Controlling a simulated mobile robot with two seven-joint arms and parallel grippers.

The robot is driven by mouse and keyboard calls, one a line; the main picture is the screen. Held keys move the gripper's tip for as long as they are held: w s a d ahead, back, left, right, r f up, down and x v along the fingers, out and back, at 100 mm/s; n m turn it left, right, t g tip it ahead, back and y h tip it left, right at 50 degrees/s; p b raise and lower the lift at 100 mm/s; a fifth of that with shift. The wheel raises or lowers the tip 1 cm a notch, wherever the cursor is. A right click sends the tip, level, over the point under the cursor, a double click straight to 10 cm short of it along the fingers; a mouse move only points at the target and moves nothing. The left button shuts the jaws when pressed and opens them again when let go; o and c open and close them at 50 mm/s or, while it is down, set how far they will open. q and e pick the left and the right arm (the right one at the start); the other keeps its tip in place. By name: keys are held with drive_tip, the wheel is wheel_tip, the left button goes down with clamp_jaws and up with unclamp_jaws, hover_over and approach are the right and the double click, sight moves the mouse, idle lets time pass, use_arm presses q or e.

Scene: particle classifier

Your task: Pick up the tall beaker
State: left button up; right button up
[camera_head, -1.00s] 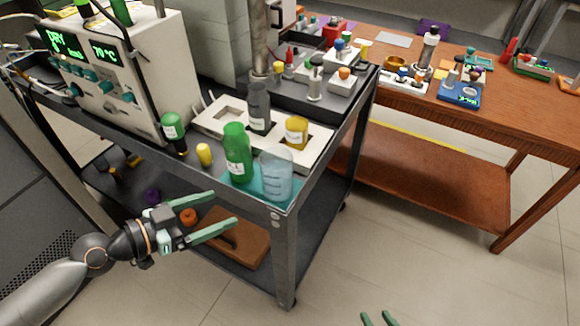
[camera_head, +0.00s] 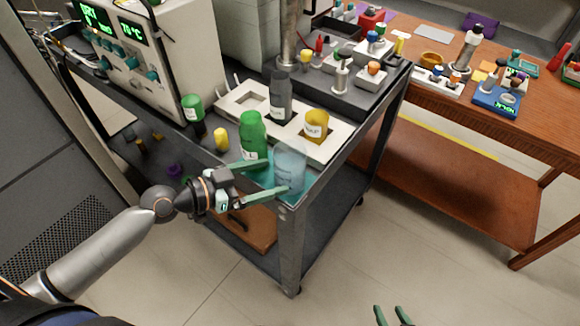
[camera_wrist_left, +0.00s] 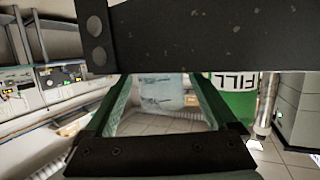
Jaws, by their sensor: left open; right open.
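The tall beaker (camera_head: 291,168) is clear and pale blue. It stands upright on a teal mat (camera_head: 265,178) at the front corner of the dark cart. My left gripper (camera_head: 277,177) is open, its two green fingers reaching to the beaker's left side near its lower half. In the left wrist view the beaker (camera_wrist_left: 162,95) shows between the open fingers (camera_wrist_left: 165,95); whether they touch it is unclear. My right gripper (camera_head: 393,316) is open and empty at the bottom edge, far from the cart.
A green bottle (camera_head: 253,138) stands just left of the beaker, close to the far finger; it also shows in the left wrist view (camera_wrist_left: 238,106). A white tray (camera_head: 333,146) with a grey bottle (camera_head: 280,97) and a yellow jar (camera_head: 316,125) lies behind. Floor in front is clear.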

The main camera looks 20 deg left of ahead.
sight(277, 175)
use_arm(q)
drive_tip(key=p+x, duration=0.1)
drive_tip(key=x, duration=0.4)
drive_tip(key=shift+w+d, duration=0.25)
drive_tip(key=shift+d, duration=0.05)
drive_tip(key=shift+w+d+f, duration=0.15)
drive_tip(key=shift+w, duration=0.05)
use_arm(e)
drive_tip(key=shift+s+d+r, duration=0.15)
drive_tip(key=shift+s+d, duration=0.05)
drive_tip(key=shift+d, duration=0.25)
use_arm(q)
drive_tip(key=c, duration=1.4)
drive_tip(key=shift+c, duration=0.2)
use_arm(e)
drive_tip(key=shift+w+a+r, duration=0.1)
drive_tip(key=shift+a+r, duration=0.05)
drive_tip(key=shift+r, duration=0.1)
use_arm(q)
drive_tip(key=shift+r, duration=0.3)
